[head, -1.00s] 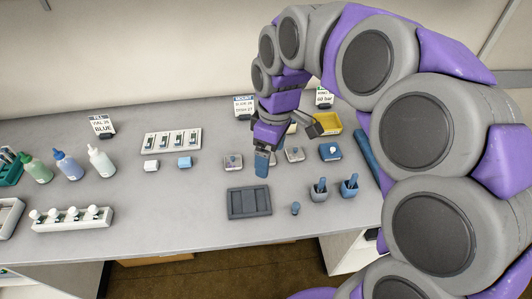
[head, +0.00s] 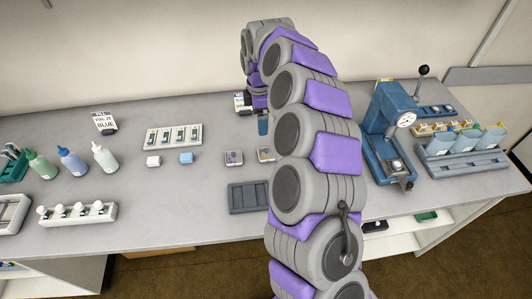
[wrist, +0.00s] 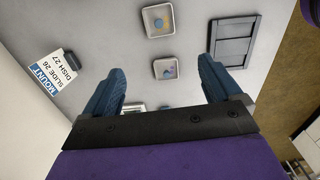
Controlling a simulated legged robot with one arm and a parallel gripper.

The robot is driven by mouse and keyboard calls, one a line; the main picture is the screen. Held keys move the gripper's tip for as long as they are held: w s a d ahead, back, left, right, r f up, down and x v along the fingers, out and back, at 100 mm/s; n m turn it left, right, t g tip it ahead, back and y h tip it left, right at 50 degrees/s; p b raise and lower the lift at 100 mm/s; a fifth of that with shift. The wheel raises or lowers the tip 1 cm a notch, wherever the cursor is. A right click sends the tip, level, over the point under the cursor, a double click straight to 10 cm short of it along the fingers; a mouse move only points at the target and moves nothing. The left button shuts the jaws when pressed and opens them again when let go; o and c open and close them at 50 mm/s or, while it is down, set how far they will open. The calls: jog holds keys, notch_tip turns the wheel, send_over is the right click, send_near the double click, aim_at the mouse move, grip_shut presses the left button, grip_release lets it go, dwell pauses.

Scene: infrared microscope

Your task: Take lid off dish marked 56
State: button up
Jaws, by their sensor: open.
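Two small square dishes sit on the bench. The left one (head: 234,158) shows in full in the head view, and the right one (head: 265,154) is partly behind my arm. In the wrist view, one dish (wrist: 159,22) has a round coloured centre, and another dish (wrist: 166,69), with purple and blue marks, lies between my fingers' lines. I cannot read 56 on either dish, nor tell which has a lid. My gripper (wrist: 162,66) is open and empty above the bench. In the head view, only a blue finger (head: 263,126) shows beyond the dishes.
A dark grey tray (head: 247,198) lies in front of the dishes. The sign (wrist: 53,77) reads mount, slide 26, dish 27. A slide rack (head: 173,138), two small blocks and bottles stand left. A blue press (head: 387,125) and holders (head: 460,155) stand right.

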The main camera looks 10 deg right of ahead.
aim_at(262, 153)
notch_tip(262, 153, down, 15)
jog(key=b, duration=0.4)
jog(key=shift+d+f, duration=0.1)
jog(key=shift+d, duration=0.05)
jog(key=shift+c, duration=0.4)
jog(key=c, duration=1)
